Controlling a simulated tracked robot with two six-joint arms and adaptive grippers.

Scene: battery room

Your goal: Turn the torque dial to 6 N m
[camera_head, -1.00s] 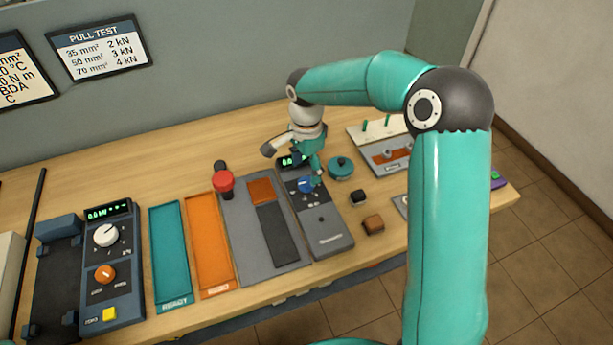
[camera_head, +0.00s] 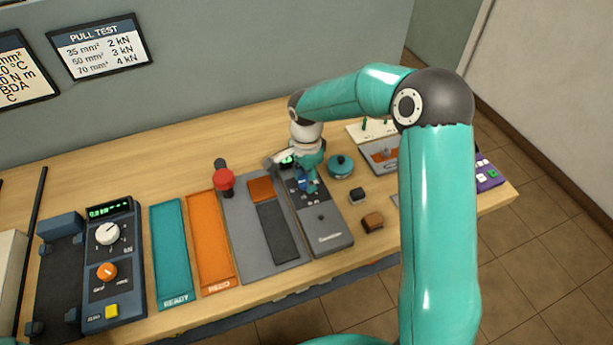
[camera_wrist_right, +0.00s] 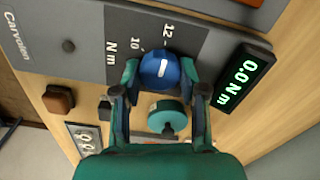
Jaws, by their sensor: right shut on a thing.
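The torque dial is a round blue knob (camera_wrist_right: 160,72) with a white pointer mark, on a grey panel (camera_wrist_right: 40,30) marked N m; the numbers 10 and 12 show beside it in the right wrist view. A green display (camera_wrist_right: 243,78) on the panel reads 0.0 N m. My right gripper (camera_wrist_right: 160,80) has its two fingers on either side of the blue knob and is shut on it. In the head view the right gripper (camera_head: 308,178) reaches down over the knob and partly hides it and the display. My left gripper is not in view.
A teal round container (camera_head: 341,167) stands right of the panel, with a black block (camera_head: 357,195) and a brown block (camera_head: 372,222) nearby. A red knob (camera_head: 224,179) stands to the left. Orange (camera_head: 209,240) and teal (camera_head: 171,255) trays lie farther left.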

